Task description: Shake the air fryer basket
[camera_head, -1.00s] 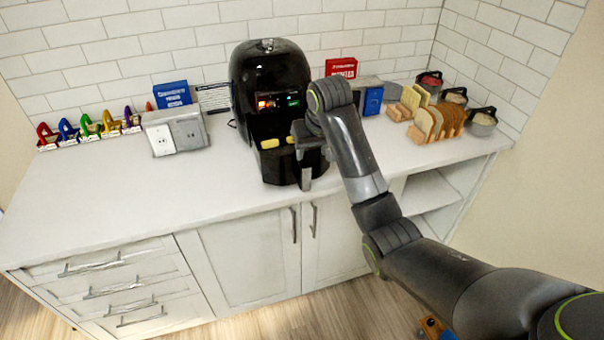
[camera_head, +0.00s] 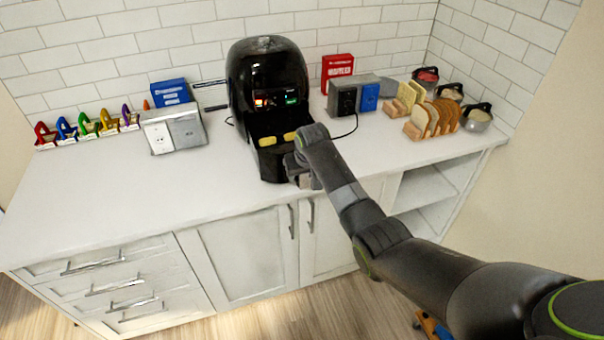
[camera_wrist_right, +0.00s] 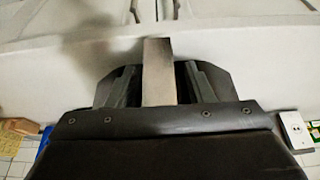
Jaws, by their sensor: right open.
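The black air fryer (camera_head: 268,85) stands on the counter against the tiled wall, its display lit. Its basket (camera_head: 275,165) is pulled part way out at the front, with yellow food pieces (camera_head: 268,141) inside. My right gripper (camera_head: 298,168) is at the front right of the basket, over its handle. In the right wrist view, the grey handle bar (camera_wrist_right: 158,72) stands between the two open fingers of my right gripper (camera_wrist_right: 158,85), with a gap visible on each side. The gripper and wrist hide part of the basket front. My left gripper is not in view.
Left of the fryer are a white outlet box (camera_head: 174,132), a blue box (camera_head: 170,93) and several coloured clips (camera_head: 85,125). Right are a red box (camera_head: 337,68), a dark outlet box (camera_head: 345,98), bread in a rack (camera_head: 432,120) and lidded pots (camera_head: 478,115). The counter's front left is clear.

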